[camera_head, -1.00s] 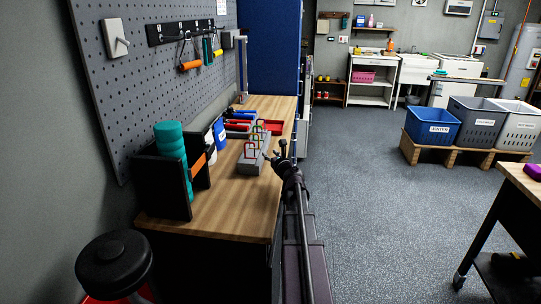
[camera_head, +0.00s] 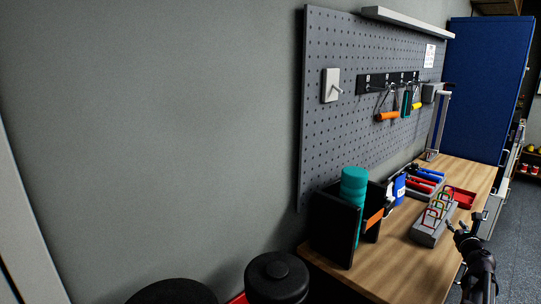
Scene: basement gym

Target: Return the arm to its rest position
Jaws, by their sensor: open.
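My gripper (camera_head: 466,229) shows at the lower right, over the right edge of the wooden workbench (camera_head: 408,262). Its fingers are apart and nothing shows between them. It is just right of a grey block (camera_head: 428,231) that holds several coloured, hook-shaped pieces; whether it touches the block I cannot tell. My arm runs down from the gripper and out at the bottom right of the picture, so most of it is hidden.
A black holder (camera_head: 335,228) with a teal roll (camera_head: 354,188) stands at the bench's near end. A red tray (camera_head: 461,197) lies farther back. A pegboard (camera_head: 330,140) with hanging tools is on the wall. Black lidded containers (camera_head: 277,277) stand at the bottom. Floor (camera_head: 515,235) shows at right.

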